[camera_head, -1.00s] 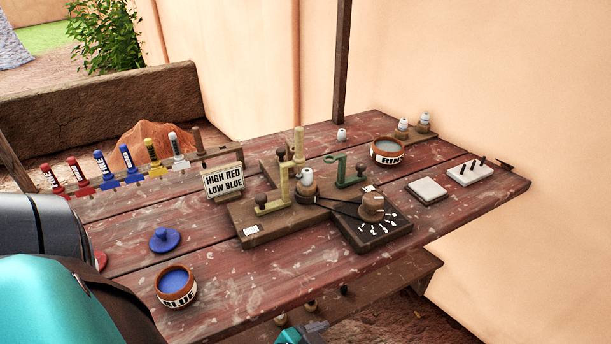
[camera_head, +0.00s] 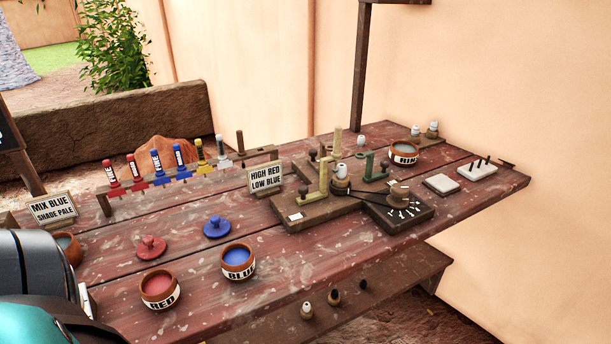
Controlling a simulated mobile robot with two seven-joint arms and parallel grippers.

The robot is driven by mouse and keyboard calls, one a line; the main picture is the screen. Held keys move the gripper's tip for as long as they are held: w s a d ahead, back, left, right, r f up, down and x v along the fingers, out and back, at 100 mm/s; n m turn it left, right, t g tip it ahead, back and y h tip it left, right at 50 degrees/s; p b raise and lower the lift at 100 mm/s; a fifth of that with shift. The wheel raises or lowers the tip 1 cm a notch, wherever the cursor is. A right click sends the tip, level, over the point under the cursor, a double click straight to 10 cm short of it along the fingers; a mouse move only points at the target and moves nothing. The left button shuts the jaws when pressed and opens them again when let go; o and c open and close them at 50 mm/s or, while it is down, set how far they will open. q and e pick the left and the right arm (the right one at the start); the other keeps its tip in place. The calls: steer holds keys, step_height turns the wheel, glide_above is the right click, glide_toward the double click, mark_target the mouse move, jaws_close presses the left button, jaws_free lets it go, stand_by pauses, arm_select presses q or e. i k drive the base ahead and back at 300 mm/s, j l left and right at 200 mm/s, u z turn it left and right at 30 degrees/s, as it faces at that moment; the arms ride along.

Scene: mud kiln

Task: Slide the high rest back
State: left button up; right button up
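On the table, a wooden fixture (camera_head: 318,213) carries two upright rests on sliding bases. The pale yellow rest (camera_head: 323,181) stands at the left front and looks the taller. The green rest (camera_head: 369,168) stands to the right and looks lower. No label on either rest is readable, so which is the high rest rests on height alone. A small white-topped piece (camera_head: 341,171) stands on a round turntable between them. Neither gripper shows; part of my arm fills the lower left.
A sign (camera_head: 265,178) reads "HIGH RED LOW BLUE"; another (camera_head: 52,208) reads "MIX BLUE SHADE PALE". A red pot (camera_head: 160,303), a blue pot (camera_head: 238,276) and lids stand at the front left. A RIM pot (camera_head: 403,160) is behind.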

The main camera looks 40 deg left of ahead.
mark_target(303, 190)
steer(key=k+u, duration=0.1)
steer(key=u, duration=1.1)
steer(key=l+u, duration=0.5)
steer(key=l, duration=0.2)
